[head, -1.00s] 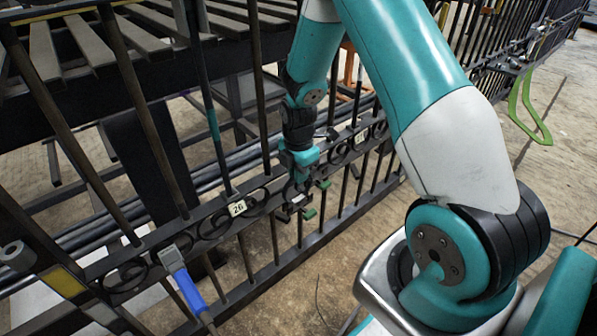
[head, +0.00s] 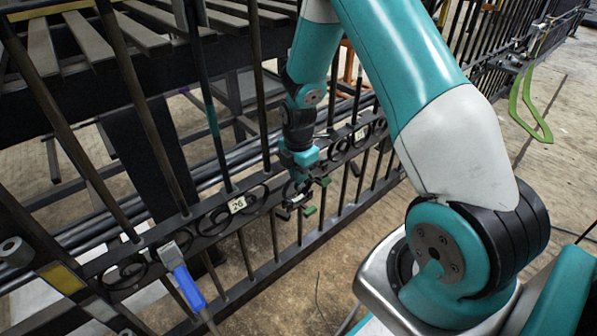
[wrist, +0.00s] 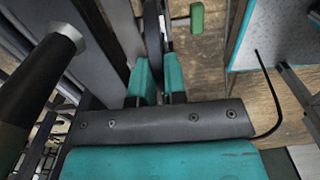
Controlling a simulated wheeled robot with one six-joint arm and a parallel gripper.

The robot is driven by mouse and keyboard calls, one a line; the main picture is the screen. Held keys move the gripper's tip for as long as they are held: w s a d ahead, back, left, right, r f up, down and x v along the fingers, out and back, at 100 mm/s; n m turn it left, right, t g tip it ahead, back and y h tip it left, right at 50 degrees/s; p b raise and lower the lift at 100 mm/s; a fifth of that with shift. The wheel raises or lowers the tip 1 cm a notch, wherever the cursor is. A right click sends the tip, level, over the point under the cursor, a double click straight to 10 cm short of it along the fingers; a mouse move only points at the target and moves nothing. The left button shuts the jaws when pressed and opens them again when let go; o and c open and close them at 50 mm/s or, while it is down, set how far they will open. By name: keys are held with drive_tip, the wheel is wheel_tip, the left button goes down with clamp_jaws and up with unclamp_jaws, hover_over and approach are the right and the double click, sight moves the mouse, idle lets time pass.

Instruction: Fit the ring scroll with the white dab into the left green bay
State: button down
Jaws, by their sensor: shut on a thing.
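My gripper (head: 298,184) points down at the scrollwork band of the dark gate. In the wrist view, its two teal fingers (wrist: 157,82) are shut on a dark curved piece, the ring scroll (wrist: 153,35), seen nearly edge-on. A small pale spot shows beside it, but I cannot tell whether this is the white dab. A green block (wrist: 196,18) lies just right of the scroll, apart from the fingers. In the head view, small green pieces (head: 309,211) show just below and right of my gripper. The left bay's opening and the scroll's seating are hidden.
The gate's band carries several scrolls and a plate marked 26 (head: 237,205), left of my gripper. Upright bars flank the gripper closely. A blue-handled tool (head: 188,287) is at the lower left. A green bracket (head: 530,108) is at the right. Floor in front is mostly open.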

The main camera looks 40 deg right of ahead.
drive_tip(key=shift+f, duration=0.6)
idle(0.4)
drive_tip(key=c, duration=1.1)
unclamp_jaws()
wheel_tip(320, 180, up, 17)
drive_tip(key=p, duration=0.4)
drive_tip(key=shift+r+p, duration=0.2)
drive_tip(key=shift+p, duration=0.15)
